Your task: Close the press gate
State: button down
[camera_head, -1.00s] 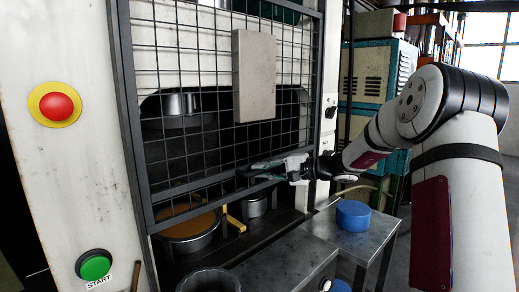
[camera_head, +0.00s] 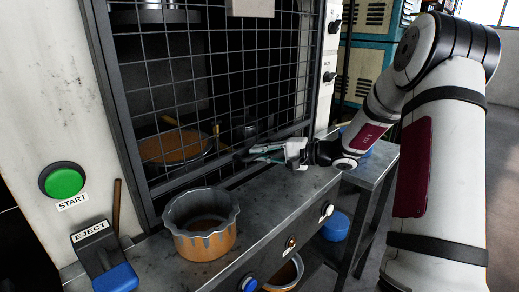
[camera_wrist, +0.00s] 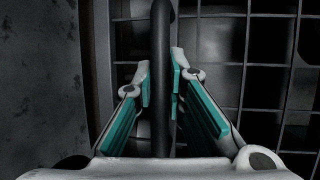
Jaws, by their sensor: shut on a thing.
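The press gate (camera_head: 205,85) is a dark frame with wire mesh across the press opening. Its lower edge is low, close to the metal table, and I cannot tell whether it touches. My gripper (camera_head: 268,153) is at the lower part of the gate, near its right side. In the wrist view my gripper (camera_wrist: 160,88) has its teal-padded fingers on both sides of a dark bar (camera_wrist: 160,45), the gate handle, and is shut on it. Mesh shows behind the bar. An orange-filled pan (camera_head: 172,147) is behind the mesh.
A wavy-rimmed pot (camera_head: 203,243) stands on the table in front of the gate. A green START button (camera_head: 63,181) and an EJECT lever (camera_head: 103,262) are at left. A blue cylinder (camera_head: 336,226) is below at right. Another pot (camera_head: 285,276) is under the table.

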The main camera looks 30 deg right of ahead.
jog(key=shift+s+f, duration=0.15)
jog(key=shift+f, duration=0.25)
jog(key=c, duration=1.6)
grip_release()
jog(key=shift+d, duration=0.1)
jog(key=shift+r, duration=0.1)
jog(key=v, duration=1.1)
jog(key=shift+s+d, duration=0.25)
jog(key=shift+s, duration=0.05)
